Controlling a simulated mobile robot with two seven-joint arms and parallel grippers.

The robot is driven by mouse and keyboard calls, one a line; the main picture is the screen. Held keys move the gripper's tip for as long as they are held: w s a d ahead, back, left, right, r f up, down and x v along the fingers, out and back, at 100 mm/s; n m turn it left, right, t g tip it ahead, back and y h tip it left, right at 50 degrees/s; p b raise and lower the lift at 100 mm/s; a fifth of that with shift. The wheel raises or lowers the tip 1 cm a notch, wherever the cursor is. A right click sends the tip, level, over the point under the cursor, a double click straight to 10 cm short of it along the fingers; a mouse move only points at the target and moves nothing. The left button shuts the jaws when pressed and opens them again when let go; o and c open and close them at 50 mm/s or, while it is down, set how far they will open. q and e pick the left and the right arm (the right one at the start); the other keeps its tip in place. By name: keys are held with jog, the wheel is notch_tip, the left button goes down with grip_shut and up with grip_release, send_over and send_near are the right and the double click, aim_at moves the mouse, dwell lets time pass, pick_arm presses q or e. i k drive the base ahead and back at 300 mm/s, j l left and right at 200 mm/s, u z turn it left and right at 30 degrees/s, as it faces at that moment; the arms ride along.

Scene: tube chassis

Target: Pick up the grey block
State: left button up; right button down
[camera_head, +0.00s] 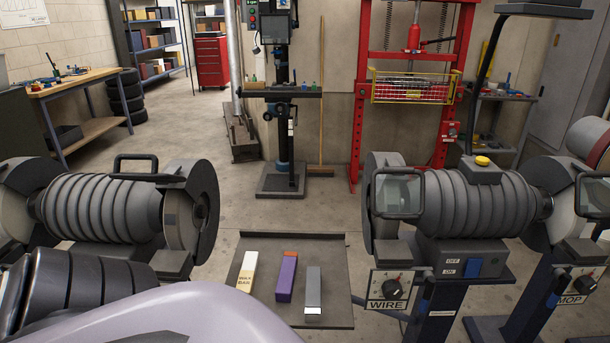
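The grey block (313,287) is a long, dark grey bar with a pale near end. It lies on a flat grey tray (339,305) low in the middle of the head view, at the right of a row of three bars. A gap separates it from the purple bar (286,280) on its left. Nothing is touching the grey block from above. Neither of my grippers is in view.
A white and yellow bar (247,272) marked "WAX BAR" lies at the tray's left. Ribbed grey machines stand left (102,207) and right (455,203) of the tray. A smooth pale shape (190,315) covers the bottom left. Open floor (285,212) lies behind the tray.

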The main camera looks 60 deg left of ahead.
aim_at(314, 274)
jog(key=u, duration=1.15)
jog(key=k+l+u, duration=0.1)
jog(key=l, duration=0.45)
